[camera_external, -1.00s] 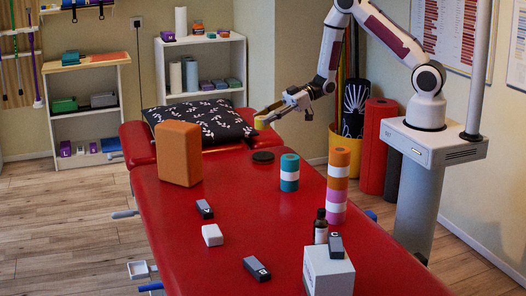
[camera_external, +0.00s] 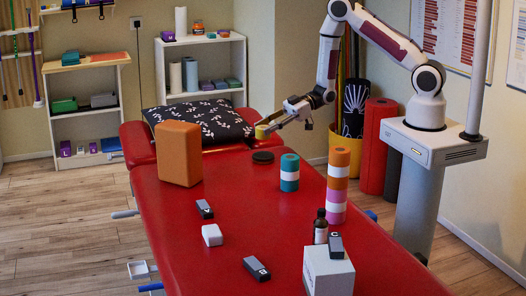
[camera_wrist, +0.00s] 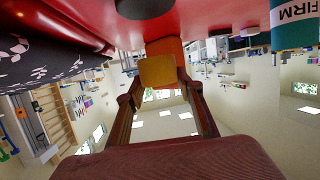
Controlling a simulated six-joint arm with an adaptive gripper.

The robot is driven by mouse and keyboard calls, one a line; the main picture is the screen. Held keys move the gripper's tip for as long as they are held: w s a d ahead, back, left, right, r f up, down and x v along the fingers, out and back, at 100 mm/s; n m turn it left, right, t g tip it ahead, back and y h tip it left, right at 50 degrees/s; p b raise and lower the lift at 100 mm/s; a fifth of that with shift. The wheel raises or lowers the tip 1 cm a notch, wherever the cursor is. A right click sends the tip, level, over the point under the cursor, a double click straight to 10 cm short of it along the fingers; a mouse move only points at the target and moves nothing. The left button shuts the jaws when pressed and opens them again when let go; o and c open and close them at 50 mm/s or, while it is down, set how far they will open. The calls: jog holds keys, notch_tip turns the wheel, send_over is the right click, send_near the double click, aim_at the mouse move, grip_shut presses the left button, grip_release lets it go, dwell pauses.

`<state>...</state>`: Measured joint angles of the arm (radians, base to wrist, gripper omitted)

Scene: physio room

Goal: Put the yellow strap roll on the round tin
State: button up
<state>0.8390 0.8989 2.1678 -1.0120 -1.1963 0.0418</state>
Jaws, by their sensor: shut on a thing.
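The yellow strap roll (camera_external: 261,132) is held in the tips of my gripper (camera_external: 270,127), above the red table. In the wrist view the roll (camera_wrist: 158,72) sits between the two finger ends of my gripper (camera_wrist: 160,84). The round tin (camera_external: 263,157) is a low, dark disc lying on the table, just below the roll in the external view, with a gap between them. The tin also shows in the wrist view at the top edge (camera_wrist: 145,8), partly cut off.
An orange block (camera_external: 179,154) stands to the left. A patterned pillow (camera_external: 200,124) lies behind.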

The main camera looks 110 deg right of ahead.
jog(key=shift+f, duration=1.1)
jog(key=shift+f, duration=0.15)
jog(key=shift+f, duration=1.95)
jog(key=shift+f, duration=0.15)
jog(key=o, duration=1.1)
jog(key=shift+s+d+r, duration=0.1)
jog(key=shift+s+r, duration=0.25)
jog(key=shift+s, duration=0.2)
jog(key=shift+v, duration=5.45)
